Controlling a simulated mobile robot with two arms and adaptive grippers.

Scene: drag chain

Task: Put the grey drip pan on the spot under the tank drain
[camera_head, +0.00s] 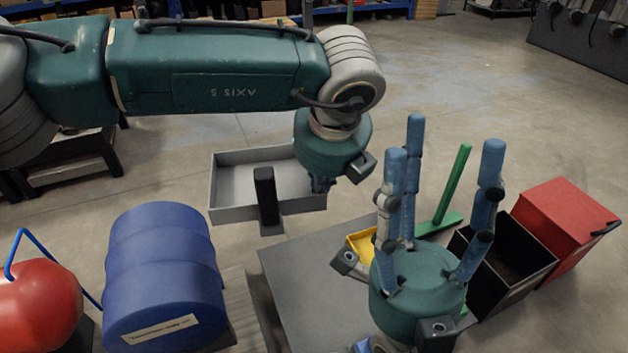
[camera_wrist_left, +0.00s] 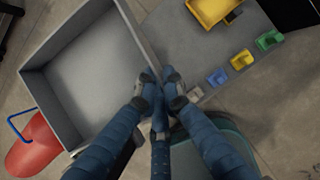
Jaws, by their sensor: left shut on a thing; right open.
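The grey drip pan (camera_head: 232,190) is an empty shallow rectangular tray left of the middle in the head view. My left gripper (camera_head: 320,186) is shut on its right side, and the pan looks level. In the left wrist view the pan (camera_wrist_left: 88,72) fills the upper left, with the left fingers (camera_wrist_left: 158,95) at its near right corner. How high the pan is above the floor is hard to tell. A blue ribbed drum (camera_head: 160,265) lies at the lower left; no drain or marked spot shows clearly. My right gripper (camera_head: 440,185) is open and empty, fingers upward.
A grey table (camera_head: 305,275) stands in the lower middle, with a yellow bin (camera_head: 361,243) on it. Small coloured bins (camera_wrist_left: 242,59) line it in the wrist view. A black post (camera_head: 266,195) overlaps the pan. A red tank (camera_head: 40,305) is at far left, a red box (camera_head: 565,225) at right.

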